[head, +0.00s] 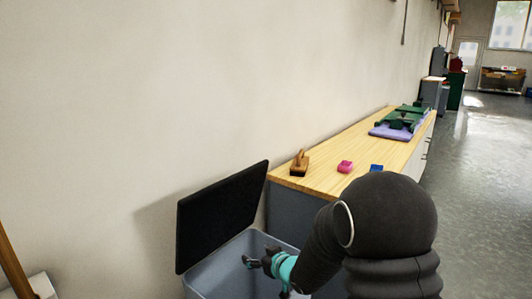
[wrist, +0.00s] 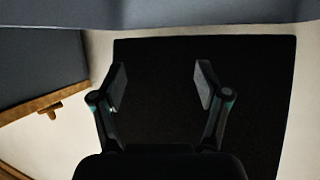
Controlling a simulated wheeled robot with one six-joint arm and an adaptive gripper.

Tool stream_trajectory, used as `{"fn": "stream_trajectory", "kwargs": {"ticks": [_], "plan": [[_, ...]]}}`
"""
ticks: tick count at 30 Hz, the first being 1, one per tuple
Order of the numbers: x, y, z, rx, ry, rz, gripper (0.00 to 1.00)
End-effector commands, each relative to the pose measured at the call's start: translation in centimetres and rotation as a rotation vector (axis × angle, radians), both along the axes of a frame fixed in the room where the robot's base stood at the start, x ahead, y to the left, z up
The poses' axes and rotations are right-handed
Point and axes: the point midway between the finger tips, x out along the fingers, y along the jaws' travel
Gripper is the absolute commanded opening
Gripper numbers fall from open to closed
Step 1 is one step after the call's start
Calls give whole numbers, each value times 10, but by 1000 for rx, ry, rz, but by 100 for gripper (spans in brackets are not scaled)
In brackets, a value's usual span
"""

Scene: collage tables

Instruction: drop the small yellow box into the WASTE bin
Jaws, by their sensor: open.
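A blue-grey bin (head: 216,274) with a raised black lid (head: 222,215) stands against the wall in the head view. No lettering shows on it. My gripper (head: 256,259) is over the bin's opening, with its fingers apart. In the wrist view my gripper (wrist: 160,82) is open and empty, with the black lid (wrist: 160,120) behind the fingers and a blue-grey wall (wrist: 160,14) across the top. I see no small yellow box in either view. The bin's floor is hidden.
A wood-topped bench (head: 330,178) stands just beyond the bin. It holds a wooden hand plane (head: 300,164), a pink block (head: 345,167), a blue item (head: 376,168) and a green object on a purple mat (head: 385,131). Open floor (head: 480,170) lies to the right.

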Motion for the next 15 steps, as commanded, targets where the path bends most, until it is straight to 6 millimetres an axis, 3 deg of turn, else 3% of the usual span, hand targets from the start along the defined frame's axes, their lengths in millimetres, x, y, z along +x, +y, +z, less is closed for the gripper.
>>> {"fn": "stream_trajectory", "kwargs": {"ticks": [9,15], "plan": [[-47,-33,26,1,-4,-3,75],[-67,-47,35,1,-3,-1,75]]}}
